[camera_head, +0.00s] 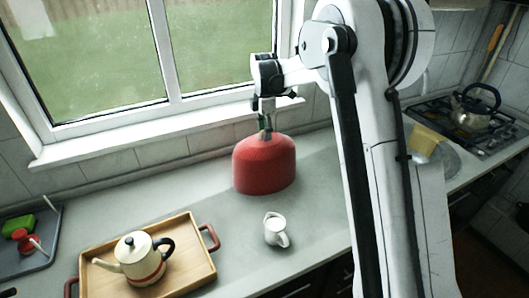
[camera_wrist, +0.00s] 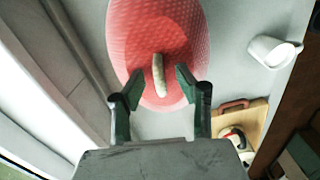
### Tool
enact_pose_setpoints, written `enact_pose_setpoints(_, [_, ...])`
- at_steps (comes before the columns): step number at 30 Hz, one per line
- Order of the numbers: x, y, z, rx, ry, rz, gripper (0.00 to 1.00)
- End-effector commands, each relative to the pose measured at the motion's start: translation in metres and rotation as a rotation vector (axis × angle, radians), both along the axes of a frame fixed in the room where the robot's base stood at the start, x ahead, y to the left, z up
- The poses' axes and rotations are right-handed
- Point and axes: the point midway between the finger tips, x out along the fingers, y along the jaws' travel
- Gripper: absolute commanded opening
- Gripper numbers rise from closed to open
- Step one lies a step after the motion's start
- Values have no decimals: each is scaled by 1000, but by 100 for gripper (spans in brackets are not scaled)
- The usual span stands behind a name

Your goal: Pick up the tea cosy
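The tea cosy (camera_head: 264,165) is a red dome standing on the grey counter below the window. In the wrist view the red quilted cosy (camera_wrist: 125,35) fills the upper middle, with a pale loop (camera_wrist: 159,75) on its top. My gripper (camera_head: 264,132) is directly above the cosy, pointing down at its top. In the wrist view my gripper (camera_wrist: 161,84) is open, with one finger on each side of the loop and a gap to it on both sides. Whether the fingertips touch the cosy's top cannot be told.
A white jug (camera_head: 275,230) stands in front of the cosy. A wooden tray (camera_head: 195,262) with red handles holds a cream teapot (camera_head: 138,258) at the front left. A grey rack (camera_head: 45,250) is at far left. A kettle (camera_head: 474,108) sits on the hob at right. The window is behind.

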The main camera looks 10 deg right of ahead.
Motion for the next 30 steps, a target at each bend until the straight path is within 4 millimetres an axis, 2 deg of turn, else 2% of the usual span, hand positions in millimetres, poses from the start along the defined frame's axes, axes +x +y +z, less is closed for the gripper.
enact_pose_setpoints(7, [0,0,-1,0,0,0,31])
enact_pose_setpoints(14, [0,0,-1,0,0,0,1])
enact_pose_setpoints(30, [0,0,0,0,0,0,0])
